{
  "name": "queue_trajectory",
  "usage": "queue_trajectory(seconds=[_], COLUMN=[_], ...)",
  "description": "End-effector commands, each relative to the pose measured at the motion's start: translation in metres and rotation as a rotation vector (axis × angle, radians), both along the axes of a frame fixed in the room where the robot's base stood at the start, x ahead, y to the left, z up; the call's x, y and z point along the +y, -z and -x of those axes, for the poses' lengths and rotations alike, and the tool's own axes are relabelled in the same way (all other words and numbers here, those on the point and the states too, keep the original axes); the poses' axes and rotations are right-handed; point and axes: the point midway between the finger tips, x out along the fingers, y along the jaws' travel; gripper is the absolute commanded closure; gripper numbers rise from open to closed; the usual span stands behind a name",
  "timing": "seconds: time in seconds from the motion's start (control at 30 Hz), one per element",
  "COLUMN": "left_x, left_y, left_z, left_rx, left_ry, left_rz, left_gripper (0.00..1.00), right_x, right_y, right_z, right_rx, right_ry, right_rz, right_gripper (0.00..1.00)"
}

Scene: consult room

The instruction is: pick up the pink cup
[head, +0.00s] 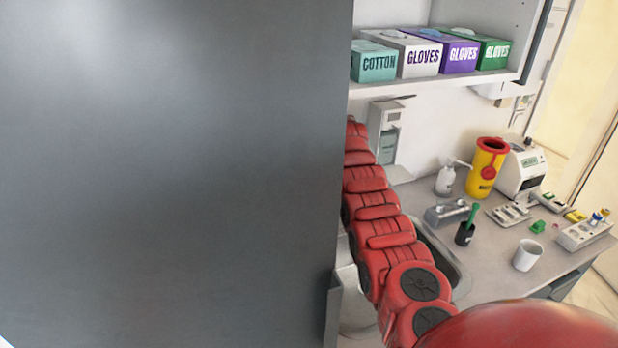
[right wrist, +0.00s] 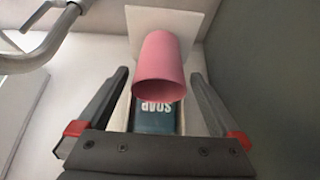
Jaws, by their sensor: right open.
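The pink cup (right wrist: 160,68) shows only in the right wrist view, near the top middle, with its open mouth toward the camera. A dark "SOAP" label (right wrist: 155,116) on a box shows below and behind it. My right gripper (right wrist: 158,74) is open, one finger on each side of the cup in the picture, with gaps on both sides. I cannot tell how deep the cup sits between the fingers. In the head view a red arm of mine reaches behind a grey panel, and its gripper is hidden. My left gripper is not in view.
A large grey panel (head: 170,170) fills the left half of the head view. The counter (head: 488,276) holds a white cup (head: 528,255), a yellow bin (head: 486,168) and a dark holder (head: 465,234). A metal pipe (right wrist: 45,50) shows at the left in the wrist view.

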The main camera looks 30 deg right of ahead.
Motion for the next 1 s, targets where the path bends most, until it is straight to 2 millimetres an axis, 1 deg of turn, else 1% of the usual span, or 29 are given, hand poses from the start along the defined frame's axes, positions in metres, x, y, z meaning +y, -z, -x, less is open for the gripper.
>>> queue_trajectory(seconds=[0.03,0.2,0.4,0.63,0.77,0.8,0.87,0.9,0.97,1.0], left_x=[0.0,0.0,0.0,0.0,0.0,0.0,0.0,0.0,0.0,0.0], left_y=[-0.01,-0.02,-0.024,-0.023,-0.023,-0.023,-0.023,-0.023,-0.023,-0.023], left_z=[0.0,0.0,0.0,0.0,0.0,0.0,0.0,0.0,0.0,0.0], left_rx=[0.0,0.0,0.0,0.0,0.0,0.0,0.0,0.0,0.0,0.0], left_ry=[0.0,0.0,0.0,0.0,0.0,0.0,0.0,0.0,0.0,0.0], left_rz=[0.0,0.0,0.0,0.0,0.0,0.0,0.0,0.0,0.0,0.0], left_gripper=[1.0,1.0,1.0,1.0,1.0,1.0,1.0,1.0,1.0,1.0], right_x=[0.001,-0.002,-0.003,-0.003,-0.003,-0.003,-0.003,-0.003,-0.003,-0.003], right_y=[0.0,0.013,0.019,0.02,0.02,0.02,0.02,0.02,0.02,0.02], right_z=[-0.003,-0.008,-0.01,-0.011,-0.011,-0.011,-0.011,-0.01,-0.011,-0.011], right_rx=[0.004,0.006,0.0,-0.001,-0.001,-0.001,-0.001,0.0,-0.001,-0.001], right_ry=[-0.003,-0.002,0.001,0.0,0.001,0.001,0.001,0.001,0.001,0.001], right_rz=[0.0,-0.001,0.0,0.0,0.0,0.0,0.0,0.0,0.0,0.0], right_gripper=[0.0,0.0,0.0,0.0,0.23,0.31,0.41,0.49,0.59,0.67])
